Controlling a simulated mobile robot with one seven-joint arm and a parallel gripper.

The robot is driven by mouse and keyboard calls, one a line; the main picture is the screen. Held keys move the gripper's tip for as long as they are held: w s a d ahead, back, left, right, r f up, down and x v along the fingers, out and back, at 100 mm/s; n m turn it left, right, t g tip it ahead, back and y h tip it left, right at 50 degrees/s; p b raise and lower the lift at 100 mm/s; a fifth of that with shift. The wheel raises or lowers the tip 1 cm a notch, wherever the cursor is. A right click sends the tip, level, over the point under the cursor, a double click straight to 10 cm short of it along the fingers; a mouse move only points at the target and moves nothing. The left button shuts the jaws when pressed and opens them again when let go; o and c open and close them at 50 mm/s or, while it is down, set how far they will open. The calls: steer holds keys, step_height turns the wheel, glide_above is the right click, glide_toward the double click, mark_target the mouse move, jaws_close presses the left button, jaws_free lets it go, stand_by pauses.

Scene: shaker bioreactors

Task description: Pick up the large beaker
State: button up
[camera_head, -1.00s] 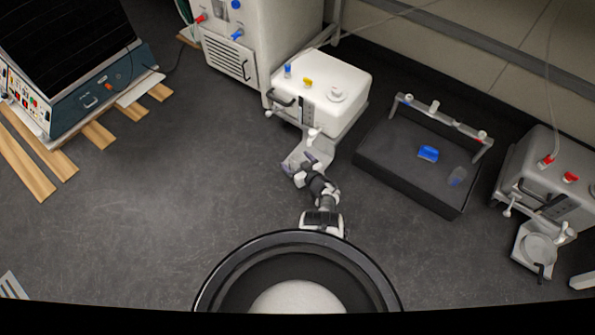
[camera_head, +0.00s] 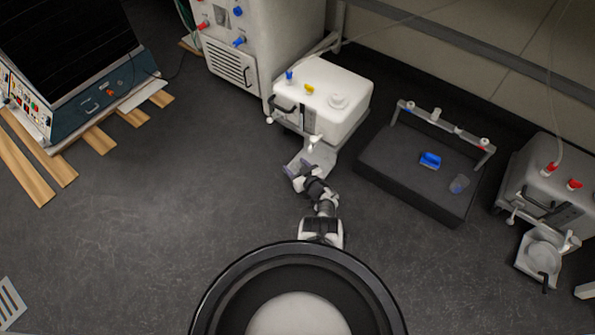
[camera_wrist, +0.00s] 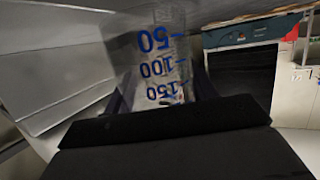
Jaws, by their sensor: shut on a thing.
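The large beaker (camera_wrist: 160,65) is clear glass with blue marks 50, 100 and 150. It fills the upper middle of the wrist view, between the dark fingers. My gripper (camera_wrist: 160,95) is shut on it. In the head view my gripper (camera_head: 297,170) is at the front left of the white box unit, by its small grey platform (camera_head: 318,158). The beaker is too small there to make out clearly, and whether it touches the platform cannot be told.
The white box unit (camera_head: 335,95) stands just behind. A black tray (camera_head: 400,170) to the right holds a blue object (camera_head: 430,160) and a small clear vessel (camera_head: 459,184). A second grey unit (camera_head: 555,175) stands far right.

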steer(key=shift+r, duration=0.1)
step_height(320, 180, up, 28)
steer(key=p, duration=2.5)
steer(key=shift+p, duration=0.3)
